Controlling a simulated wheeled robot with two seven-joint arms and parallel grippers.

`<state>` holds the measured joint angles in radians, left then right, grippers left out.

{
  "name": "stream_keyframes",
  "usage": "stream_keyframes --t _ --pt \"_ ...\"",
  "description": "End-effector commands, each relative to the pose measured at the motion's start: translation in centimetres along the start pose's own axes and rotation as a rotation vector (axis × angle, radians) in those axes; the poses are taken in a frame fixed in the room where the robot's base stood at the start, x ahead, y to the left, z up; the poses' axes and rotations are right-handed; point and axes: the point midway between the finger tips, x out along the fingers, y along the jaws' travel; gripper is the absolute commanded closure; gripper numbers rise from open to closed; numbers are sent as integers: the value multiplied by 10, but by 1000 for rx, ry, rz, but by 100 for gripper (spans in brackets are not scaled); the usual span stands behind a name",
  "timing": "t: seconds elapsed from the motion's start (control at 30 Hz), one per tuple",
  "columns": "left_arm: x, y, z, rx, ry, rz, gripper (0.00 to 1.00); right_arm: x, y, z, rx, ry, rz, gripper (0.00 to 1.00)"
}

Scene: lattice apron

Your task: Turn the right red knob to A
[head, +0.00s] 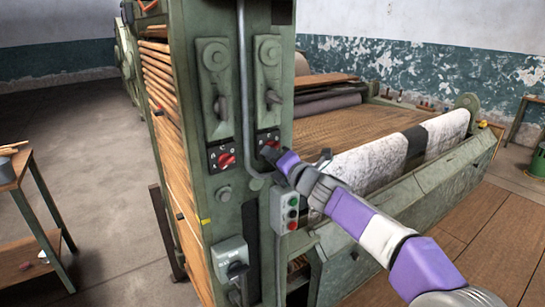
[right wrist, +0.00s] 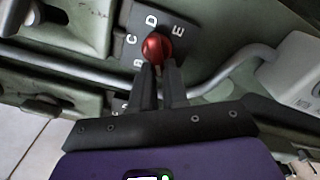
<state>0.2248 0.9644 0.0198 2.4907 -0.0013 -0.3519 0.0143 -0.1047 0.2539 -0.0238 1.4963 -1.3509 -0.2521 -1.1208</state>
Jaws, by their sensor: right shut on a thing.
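The right red knob (head: 272,143) sits on a small black dial plate on the green machine's front post. In the right wrist view the red knob (right wrist: 157,46) is round and glossy, with white letters C, D and E around it and others partly hidden. My right gripper (head: 270,152) reaches it from the lower right. Its two dark fingers (right wrist: 159,68) are shut on the knob. Which letter the knob points to cannot be told. The left red knob (head: 226,160) is on its own dial plate to the left, untouched. My left gripper is not in view.
A grey pipe (head: 242,80) runs down between the two dials and bends below the right one. A grey button box (head: 291,210) is just under my right gripper. A switch box (head: 230,258) is lower down. Levers (head: 272,98) stand above the dials.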

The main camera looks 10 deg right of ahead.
Motion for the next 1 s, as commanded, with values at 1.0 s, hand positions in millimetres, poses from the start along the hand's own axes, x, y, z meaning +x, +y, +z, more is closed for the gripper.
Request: stream_keyframes --t 1.0 --pt "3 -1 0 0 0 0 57 -60 1 3 0 -5 1 61"
